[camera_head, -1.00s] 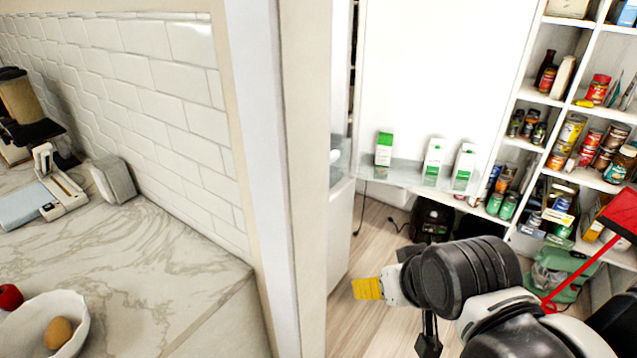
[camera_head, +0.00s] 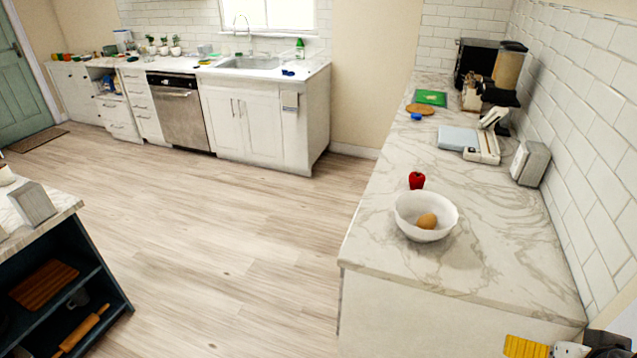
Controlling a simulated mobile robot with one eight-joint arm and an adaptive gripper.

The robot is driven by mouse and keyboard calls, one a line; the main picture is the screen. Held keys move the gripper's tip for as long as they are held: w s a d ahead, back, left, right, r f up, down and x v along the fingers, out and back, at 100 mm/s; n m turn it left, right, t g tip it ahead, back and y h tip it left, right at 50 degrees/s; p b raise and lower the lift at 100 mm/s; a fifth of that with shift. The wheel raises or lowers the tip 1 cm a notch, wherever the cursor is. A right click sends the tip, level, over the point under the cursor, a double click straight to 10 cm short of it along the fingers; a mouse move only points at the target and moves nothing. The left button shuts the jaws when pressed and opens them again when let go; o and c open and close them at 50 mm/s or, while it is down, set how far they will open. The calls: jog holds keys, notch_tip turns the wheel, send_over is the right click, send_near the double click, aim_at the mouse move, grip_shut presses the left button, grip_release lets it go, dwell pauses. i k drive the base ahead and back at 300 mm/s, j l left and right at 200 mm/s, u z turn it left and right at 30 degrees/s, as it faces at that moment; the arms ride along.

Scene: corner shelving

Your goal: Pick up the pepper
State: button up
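A red pepper (camera_head: 416,180) sits on the marble counter (camera_head: 375,227), just behind a white bowl (camera_head: 408,221). The bowl holds a brown egg-like item (camera_head: 427,221). Part of my arm shows at the bottom right corner, with a yellow piece (camera_head: 526,347) at its end, below and to the right of the counter's front end. It is far from the pepper. The gripper's fingers cannot be made out clearly.
A scale-like device (camera_head: 482,147), a green board (camera_head: 431,98) and a coffee machine (camera_head: 503,80) stand farther back on the counter. A tiled wall borders it on the right. A dark-shelved island (camera_head: 75,265) stands at left. The wooden floor (camera_head: 215,235) between is open.

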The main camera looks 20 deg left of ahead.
aim_at(417, 180)
jog(key=u, duration=0.5)
jog(key=i+j+z, duration=0.2)
jog(key=i+j, duration=0.2)
jog(key=i, duration=0.2)
jog(key=i+j+z, duration=0.15)
jog(key=i+j, duration=0.35)
jog(key=i, duration=0.05)
